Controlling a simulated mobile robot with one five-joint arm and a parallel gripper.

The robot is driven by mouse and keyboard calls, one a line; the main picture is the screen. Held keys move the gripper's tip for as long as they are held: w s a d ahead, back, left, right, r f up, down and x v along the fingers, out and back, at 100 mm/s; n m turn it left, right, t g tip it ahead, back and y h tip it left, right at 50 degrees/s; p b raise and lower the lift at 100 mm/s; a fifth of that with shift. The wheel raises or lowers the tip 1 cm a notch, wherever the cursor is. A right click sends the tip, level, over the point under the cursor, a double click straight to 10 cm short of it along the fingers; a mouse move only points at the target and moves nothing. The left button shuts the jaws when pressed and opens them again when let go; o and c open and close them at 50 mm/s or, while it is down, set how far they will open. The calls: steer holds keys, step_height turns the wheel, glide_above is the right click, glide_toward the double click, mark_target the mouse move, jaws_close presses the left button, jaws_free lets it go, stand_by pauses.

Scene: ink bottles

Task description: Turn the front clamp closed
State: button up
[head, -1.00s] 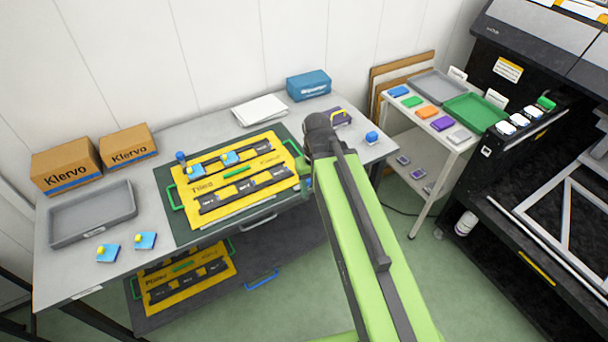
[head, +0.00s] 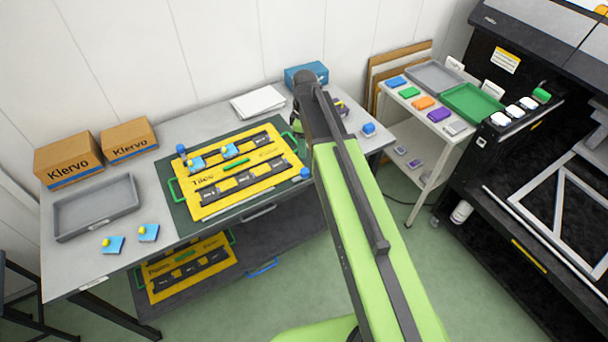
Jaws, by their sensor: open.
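A yellow jig plate (head: 240,186) with black slotted bars lies on a dark green mat (head: 178,215) on the grey table. A blue knob (head: 305,174) sits at its front right corner, and another blue knob (head: 181,149) sits at its back left corner. They look like the clamps; their turn angle is too small to tell. My gripper (head: 297,125) is above the table, beyond the plate's right end, behind the front knob and apart from it. It is mostly hidden by my arm, and I see nothing held in it.
Blue tiles with yellow knobs (head: 196,163) sit on the plate's rear bar; two more lie by the grey tray (head: 95,210). Cardboard boxes (head: 68,159) stand at the back left. A blue box (head: 306,76) and white paper (head: 258,105) lie behind. A second yellow plate (head: 190,268) is on the lower shelf.

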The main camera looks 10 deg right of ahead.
mark_target(304, 171)
step_height(304, 171, down, 13)
steer(key=b, duration=1.1)
steer(key=shift+f+b, duration=0.1)
steer(key=shift+b, duration=0.2)
jaws_close()
